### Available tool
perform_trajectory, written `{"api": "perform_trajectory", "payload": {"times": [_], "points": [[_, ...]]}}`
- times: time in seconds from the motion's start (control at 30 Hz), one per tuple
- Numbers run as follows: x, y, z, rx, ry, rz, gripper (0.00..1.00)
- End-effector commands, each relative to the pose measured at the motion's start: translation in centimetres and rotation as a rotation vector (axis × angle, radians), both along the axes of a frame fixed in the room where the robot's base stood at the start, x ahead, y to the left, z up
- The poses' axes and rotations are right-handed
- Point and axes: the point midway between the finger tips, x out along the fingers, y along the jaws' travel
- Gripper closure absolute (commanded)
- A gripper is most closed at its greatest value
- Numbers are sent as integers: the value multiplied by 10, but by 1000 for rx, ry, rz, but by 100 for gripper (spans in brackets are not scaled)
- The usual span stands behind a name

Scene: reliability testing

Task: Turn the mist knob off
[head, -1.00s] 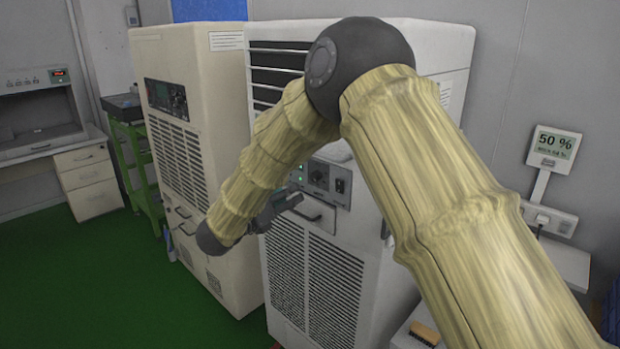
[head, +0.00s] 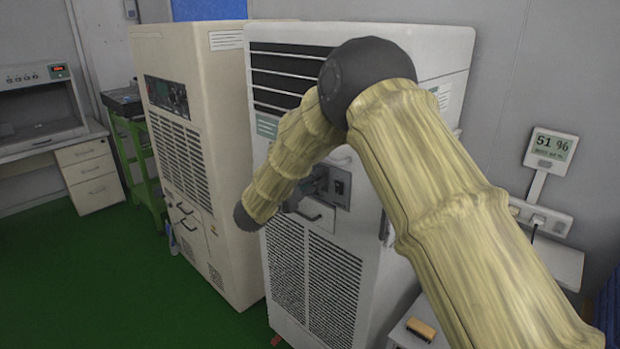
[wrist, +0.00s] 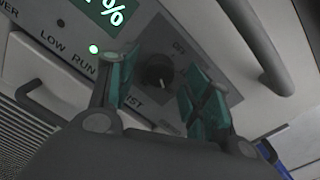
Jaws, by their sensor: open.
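The dark round knob (wrist: 159,77) sits on the grey control panel (wrist: 185,50) in the wrist view, with a pale pointer mark on it. A label ending in "IST" shows below it, partly hidden by a finger. My gripper (wrist: 157,70) is open, its two green-padded fingers on either side of the knob. I cannot tell whether they touch it. In the head view my gripper (head: 312,188) is at the front panel (head: 342,188) of the white cabinet (head: 385,250); my arm and gripper hide the knob there.
A lit green percent display (wrist: 108,12) and a green lamp (wrist: 94,49) are beside the knob. A bar handle (wrist: 258,50) is close on the right. A beige cabinet (head: 200,110) stands left of the white one. A wall meter (head: 551,148) reads 51 %.

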Motion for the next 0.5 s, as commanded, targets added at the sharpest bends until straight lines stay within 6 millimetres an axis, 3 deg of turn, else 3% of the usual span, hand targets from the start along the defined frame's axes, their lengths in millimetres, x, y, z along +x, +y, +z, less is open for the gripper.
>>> {"api": "perform_trajectory", "payload": {"times": [0.33,0.5], "points": [[2,-2,0,0,0,1,50],[2,-2,0,0,0,1,81]]}}
